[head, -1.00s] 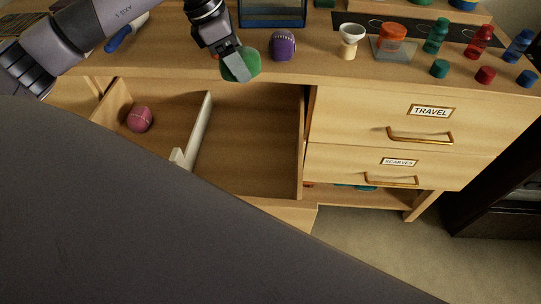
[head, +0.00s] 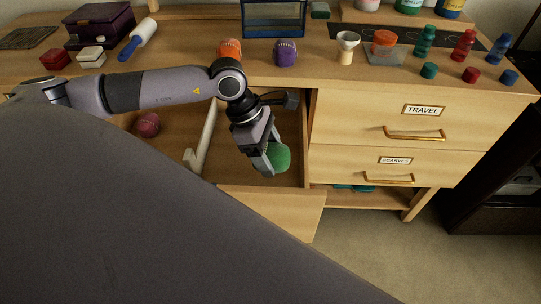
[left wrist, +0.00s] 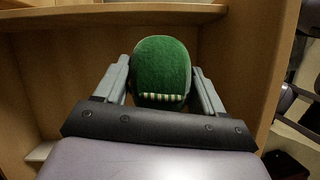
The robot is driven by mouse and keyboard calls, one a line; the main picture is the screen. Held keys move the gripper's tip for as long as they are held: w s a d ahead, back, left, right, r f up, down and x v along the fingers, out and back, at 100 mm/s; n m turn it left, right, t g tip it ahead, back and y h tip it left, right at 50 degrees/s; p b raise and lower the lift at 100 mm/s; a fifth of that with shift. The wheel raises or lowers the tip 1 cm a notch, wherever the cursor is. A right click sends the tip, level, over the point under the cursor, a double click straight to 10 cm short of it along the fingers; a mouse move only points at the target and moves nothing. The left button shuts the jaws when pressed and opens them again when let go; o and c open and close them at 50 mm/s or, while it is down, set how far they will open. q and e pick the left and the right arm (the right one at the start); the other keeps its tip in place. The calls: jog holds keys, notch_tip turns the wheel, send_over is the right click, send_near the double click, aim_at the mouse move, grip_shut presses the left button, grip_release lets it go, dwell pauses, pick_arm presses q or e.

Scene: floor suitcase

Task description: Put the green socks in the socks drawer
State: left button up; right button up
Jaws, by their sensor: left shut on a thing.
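The green socks (head: 280,157), rolled into a ball, are held between the fingers of my left gripper (head: 270,158). They also show in the left wrist view (left wrist: 162,70), with a finger on each side. The gripper points down over the right compartment of an open drawer (head: 280,203); I cannot tell how far above the drawer floor the socks are. A light divider (head: 207,135) splits the drawer. A pink rolled ball (head: 147,124) lies in the left compartment. No label shows on the open drawer. My right gripper is out of view.
A white funnel-shaped cup (head: 347,47) and several bottles stand to the right. Closed drawers labelled TRAVEL (head: 380,115) and SCARVES (head: 340,165) are right of the open one.

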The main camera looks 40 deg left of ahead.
pick_arm(q)
notch_tip(320, 180, down, 13)
jog(key=shift+r, duration=0.1)
dwell(0.3)
jog(key=shift+b, duration=0.3)
jog(key=shift+f, duration=0.25)
jog(key=o, duration=1)
jog(key=shift+o, duration=0.2)
jog(key=shift+r, duration=0.15)
jog(key=shift+r, duration=0.2)
jog(key=v, duration=1.1)
jog(key=shift+a+r, duration=0.2)
jog(key=shift+r, duration=0.15)
